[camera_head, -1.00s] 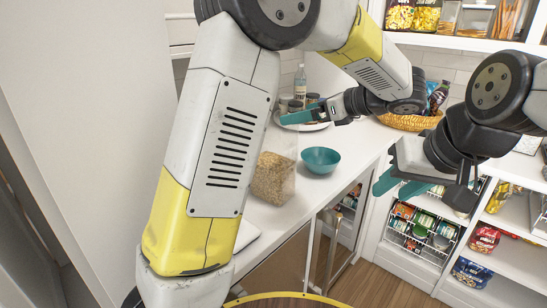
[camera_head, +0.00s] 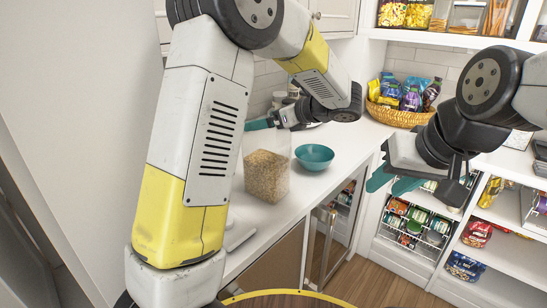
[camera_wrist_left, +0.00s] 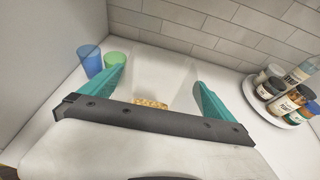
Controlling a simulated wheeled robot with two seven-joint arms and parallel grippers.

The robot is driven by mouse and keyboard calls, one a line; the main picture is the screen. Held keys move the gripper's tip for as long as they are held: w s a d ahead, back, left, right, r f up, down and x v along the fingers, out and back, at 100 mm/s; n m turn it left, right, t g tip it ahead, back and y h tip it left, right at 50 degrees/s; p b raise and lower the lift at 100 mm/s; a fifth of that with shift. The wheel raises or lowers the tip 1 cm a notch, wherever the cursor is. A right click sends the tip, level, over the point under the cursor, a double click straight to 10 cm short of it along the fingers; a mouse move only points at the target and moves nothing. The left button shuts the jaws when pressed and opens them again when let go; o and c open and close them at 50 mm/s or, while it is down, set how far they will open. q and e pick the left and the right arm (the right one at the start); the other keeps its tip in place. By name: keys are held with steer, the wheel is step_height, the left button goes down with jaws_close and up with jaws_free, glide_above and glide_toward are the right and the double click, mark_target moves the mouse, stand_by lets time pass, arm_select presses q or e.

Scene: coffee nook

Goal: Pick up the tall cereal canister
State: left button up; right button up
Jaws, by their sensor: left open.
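The tall cereal canister (camera_head: 267,172) is a clear, squarish container partly filled with tan cereal. It stands upright on the white counter, left of a teal bowl (camera_head: 314,156). My left gripper (camera_head: 258,124) is over the canister's top in the head view, partly hidden by my own arm. In the left wrist view, its two teal fingers are spread apart, with the clear canister (camera_wrist_left: 151,102) and its cereal showing between them. I cannot tell whether the fingers touch its walls. My right gripper (camera_head: 393,183) is open and empty, off to the right, away from the canister.
Blue (camera_wrist_left: 90,61) and green (camera_wrist_left: 115,60) cups stand near the wall. A round tray (camera_wrist_left: 272,114) of jars and bottles is to the right in the wrist view. A basket of packets (camera_head: 398,116) sits in the counter corner. Shelves with packets are at right.

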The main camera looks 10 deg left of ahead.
arm_select(q)
steer(key=shift+r, duration=0.1)
steer(key=c, duration=1.8)
steer(key=shift+c, duration=0.2)
